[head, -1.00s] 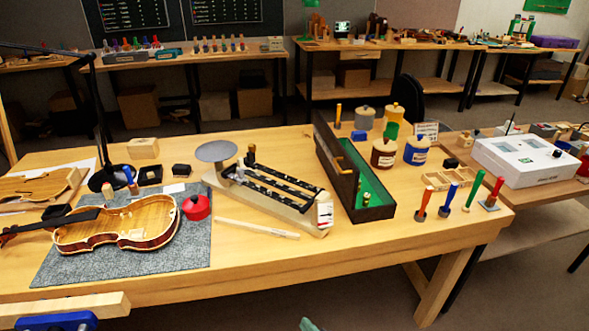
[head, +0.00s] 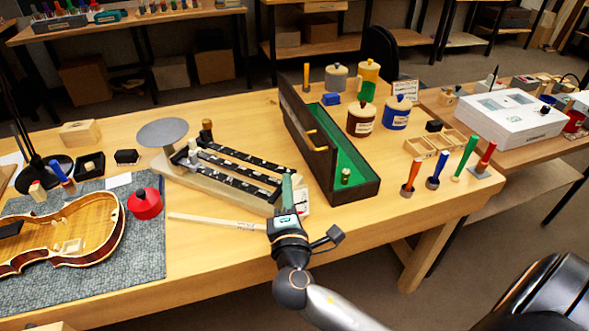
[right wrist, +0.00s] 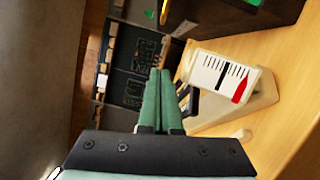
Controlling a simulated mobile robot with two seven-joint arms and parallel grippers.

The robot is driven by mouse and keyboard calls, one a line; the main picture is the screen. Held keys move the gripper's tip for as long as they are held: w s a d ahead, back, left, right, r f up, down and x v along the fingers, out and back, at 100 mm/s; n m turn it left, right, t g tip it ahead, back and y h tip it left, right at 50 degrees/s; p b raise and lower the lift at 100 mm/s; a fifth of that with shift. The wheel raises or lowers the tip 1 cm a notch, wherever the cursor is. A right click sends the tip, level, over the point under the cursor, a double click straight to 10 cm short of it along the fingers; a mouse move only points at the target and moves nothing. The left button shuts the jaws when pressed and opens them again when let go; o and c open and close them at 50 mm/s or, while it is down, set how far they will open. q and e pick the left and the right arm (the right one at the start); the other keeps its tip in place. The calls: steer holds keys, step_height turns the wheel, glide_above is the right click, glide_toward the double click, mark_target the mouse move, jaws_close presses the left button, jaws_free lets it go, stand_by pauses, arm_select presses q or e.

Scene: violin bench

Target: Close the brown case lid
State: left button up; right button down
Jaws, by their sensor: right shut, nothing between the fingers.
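The brown case (head: 352,190) stands on the bench right of centre in the head view, its green-lined inside showing. Its lid (head: 305,135) stands open, raised along the left side, with a light wooden handle (head: 312,137) on it. My right gripper (head: 287,188) is shut and empty, its green fingers pointing away over the front end of the balance, left of the case's near end. In the right wrist view the shut fingers (right wrist: 158,95) show up close, and a dark part of the case (right wrist: 235,20) is at the top. My left gripper is out of view.
The balance (head: 215,175) with its white scale end (right wrist: 225,78) lies just left of the case. Jars (head: 361,116) stand behind the case and upright coloured tools (head: 411,176) to its right. A violin (head: 70,230) lies on a grey mat at left.

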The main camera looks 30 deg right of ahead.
steer(key=p+x, duration=0.1)
steer(key=x, duration=0.7)
steer(key=shift+w+d+r, duration=0.15)
steer(key=shift+w+r, duration=0.05)
steer(key=shift+w, duration=0.05)
arm_select(q)
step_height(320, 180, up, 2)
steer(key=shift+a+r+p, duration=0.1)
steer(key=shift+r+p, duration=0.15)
steer(key=shift+p, duration=0.4)
arm_select(e)
steer(key=d, duration=0.3)
steer(key=shift+s+d+r, duration=0.3)
steer(key=shift+s+d, duration=0.05)
steer(key=shift+d, duration=0.05)
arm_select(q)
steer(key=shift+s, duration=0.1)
arm_select(e)
steer(key=shift+d, duration=0.1)
